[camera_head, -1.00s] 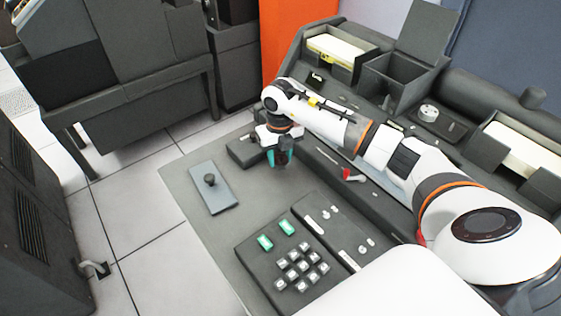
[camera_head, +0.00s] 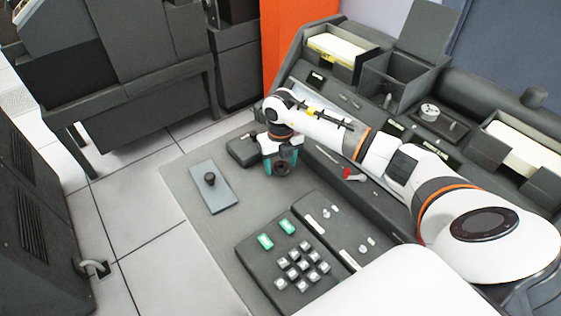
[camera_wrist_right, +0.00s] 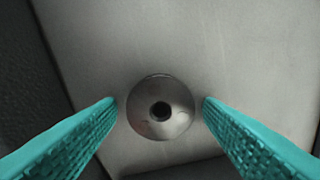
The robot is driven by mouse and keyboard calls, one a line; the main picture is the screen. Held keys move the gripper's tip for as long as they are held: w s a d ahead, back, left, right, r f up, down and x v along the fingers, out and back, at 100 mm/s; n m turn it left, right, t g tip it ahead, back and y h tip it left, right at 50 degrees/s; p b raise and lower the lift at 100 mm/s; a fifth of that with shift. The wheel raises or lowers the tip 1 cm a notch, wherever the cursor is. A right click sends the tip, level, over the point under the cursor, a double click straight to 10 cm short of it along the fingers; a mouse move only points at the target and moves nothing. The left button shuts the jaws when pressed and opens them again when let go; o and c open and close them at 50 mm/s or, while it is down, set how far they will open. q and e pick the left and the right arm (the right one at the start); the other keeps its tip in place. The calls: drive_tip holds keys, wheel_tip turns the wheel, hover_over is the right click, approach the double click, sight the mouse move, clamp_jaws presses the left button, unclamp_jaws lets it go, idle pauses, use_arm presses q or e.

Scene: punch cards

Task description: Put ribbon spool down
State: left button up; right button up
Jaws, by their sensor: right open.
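The ribbon spool (camera_wrist_right: 160,107) shows in the right wrist view as a round grey metal disc with a dark centre hole. It appears to lie flat on a light grey surface. My right gripper (camera_head: 281,166) is open over the dark desk in the head view. In the right wrist view its teal fingers stand on both sides of the spool, with a gap on each side. In the head view a dark round shape, seemingly the spool (camera_head: 282,169), shows between the fingers. My left gripper is out of view.
A keypad block (camera_head: 283,262) is in front. A small dark box (camera_head: 242,152) stands close beside the gripper. A red-handled tool (camera_head: 352,174) lies to the right.

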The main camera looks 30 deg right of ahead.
wheel_tip(320, 180, up, 12)
drive_tip(key=shift+r, duration=0.15)
idle(0.3)
